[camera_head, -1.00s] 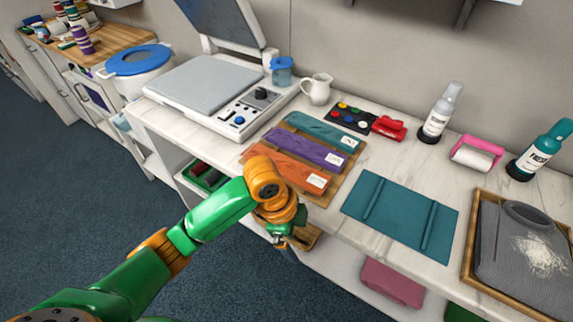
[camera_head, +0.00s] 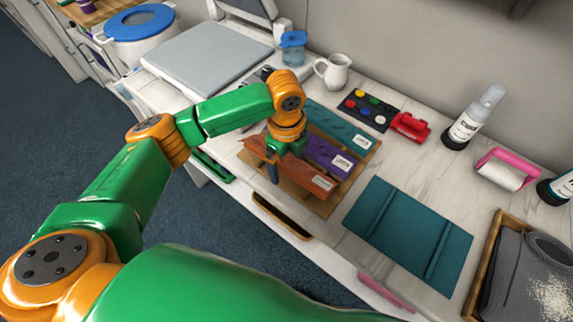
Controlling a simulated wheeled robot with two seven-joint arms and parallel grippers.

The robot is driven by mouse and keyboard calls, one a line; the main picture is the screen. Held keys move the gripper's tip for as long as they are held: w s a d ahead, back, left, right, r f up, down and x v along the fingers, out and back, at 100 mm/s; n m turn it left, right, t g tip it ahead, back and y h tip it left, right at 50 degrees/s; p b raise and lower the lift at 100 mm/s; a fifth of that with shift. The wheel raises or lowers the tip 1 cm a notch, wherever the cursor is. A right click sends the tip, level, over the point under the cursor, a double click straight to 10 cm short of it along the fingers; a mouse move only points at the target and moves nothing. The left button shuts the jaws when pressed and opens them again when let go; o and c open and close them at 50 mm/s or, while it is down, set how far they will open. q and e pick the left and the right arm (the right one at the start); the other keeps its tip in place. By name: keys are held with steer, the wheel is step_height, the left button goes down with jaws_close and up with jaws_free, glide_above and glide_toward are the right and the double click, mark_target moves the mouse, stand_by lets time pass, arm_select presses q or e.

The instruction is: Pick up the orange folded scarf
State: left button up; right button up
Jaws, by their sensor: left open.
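The orange folded scarf (camera_head: 306,178) lies in the front row of a wooden board (camera_head: 321,206), with a white label at its right end. A purple folded scarf (camera_head: 320,148) and a teal one (camera_head: 335,122) lie behind it. My left gripper (camera_head: 276,164) is open and points down over the left half of the orange scarf. One dark finger shows at the scarf's front side; the other is hidden. I cannot tell whether the fingers touch the cloth. My right gripper is out of view.
A heat press (camera_head: 205,52) stands at the back left. A white jug (camera_head: 334,72), a paint palette (camera_head: 367,108) and a red tool (camera_head: 411,127) stand behind the board. A teal folded mat (camera_head: 407,236) lies to the right. A tray (camera_head: 488,258) holds grey cloth.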

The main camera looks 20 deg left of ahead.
arm_select(q)
steer(key=shift+w+f, duration=0.2)
steer(key=shift+f, duration=0.4)
steer(key=shift+w+a, duration=0.1)
steer(key=shift+w, duration=0.05)
steer(key=shift+c, duration=1.3)
steer(key=shift+s+r, duration=0.1)
steer(key=shift+s, duration=0.15)
steer(key=c, duration=1.1)
steer(key=shift+w, duration=0.1)
jaws_close()
